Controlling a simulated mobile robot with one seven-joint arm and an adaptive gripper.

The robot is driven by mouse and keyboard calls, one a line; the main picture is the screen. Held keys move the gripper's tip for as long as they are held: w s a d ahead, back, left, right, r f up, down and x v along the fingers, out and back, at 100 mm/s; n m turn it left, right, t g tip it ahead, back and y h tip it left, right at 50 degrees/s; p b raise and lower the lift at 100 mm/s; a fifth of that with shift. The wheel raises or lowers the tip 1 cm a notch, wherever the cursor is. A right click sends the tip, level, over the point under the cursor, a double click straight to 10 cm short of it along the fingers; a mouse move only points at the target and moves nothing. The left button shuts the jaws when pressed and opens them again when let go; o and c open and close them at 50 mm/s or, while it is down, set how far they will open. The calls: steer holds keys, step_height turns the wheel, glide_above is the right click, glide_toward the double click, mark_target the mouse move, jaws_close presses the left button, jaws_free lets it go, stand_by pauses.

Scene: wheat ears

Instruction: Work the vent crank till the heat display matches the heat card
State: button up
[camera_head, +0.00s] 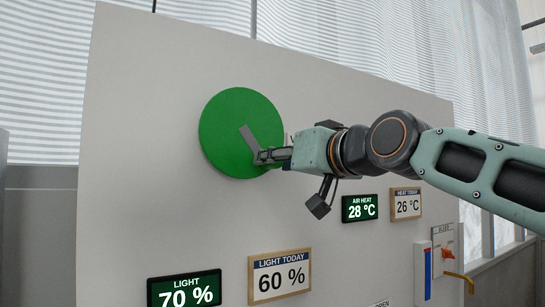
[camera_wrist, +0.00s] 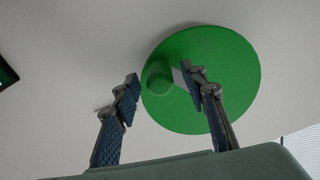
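The vent crank is a large green disc (camera_head: 222,125) on the pale panel, with a grey bar (camera_head: 249,136) across its lower right part. In the wrist view the disc (camera_wrist: 235,75) shows with a green knob (camera_wrist: 158,78) near its left edge. My gripper (camera_head: 262,155) is at the disc's lower right; in the wrist view its open fingers (camera_wrist: 163,82) stand on either side of the knob, with gaps visible. I cannot tell how deep the knob sits between them. The heat display (camera_head: 360,208) reads 28 °C. The heat card (camera_head: 406,204) reads 26 °C.
Below, a light display (camera_head: 184,290) reads 70 % and a light card (camera_head: 278,275) reads 60 %. My arm comes in from the right, above the heat display and card.

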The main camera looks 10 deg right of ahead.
steer(key=shift+x, duration=1.05)
jaws_close()
